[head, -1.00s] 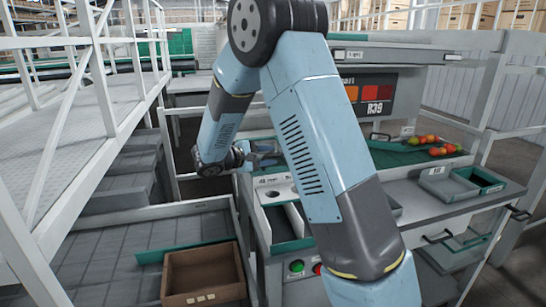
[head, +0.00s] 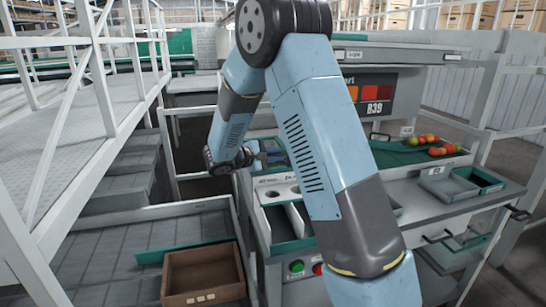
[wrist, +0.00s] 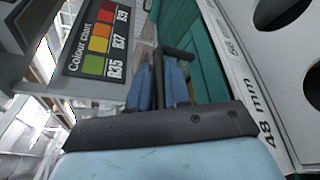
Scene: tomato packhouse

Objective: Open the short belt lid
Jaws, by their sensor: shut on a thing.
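My gripper (wrist: 158,86) shows its blue fingers in the wrist view, closed about a dark bar handle (wrist: 174,51). The handle stands at a teal slatted panel (wrist: 198,40), which looks like the short belt lid. In the head view my gripper (head: 272,154) is small and partly behind my own arm, beyond the white sizing board. The lid is mostly hidden there by my arm, so how far it is open I cannot tell.
A white board with round holes, marked 48 mm (wrist: 265,118), lies close at the right of the wrist view. A colour chart (wrist: 103,38) is at the left. In the head view, tomatoes (head: 433,147) lie on a green surface, and a brown crate (head: 203,277) stands front left.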

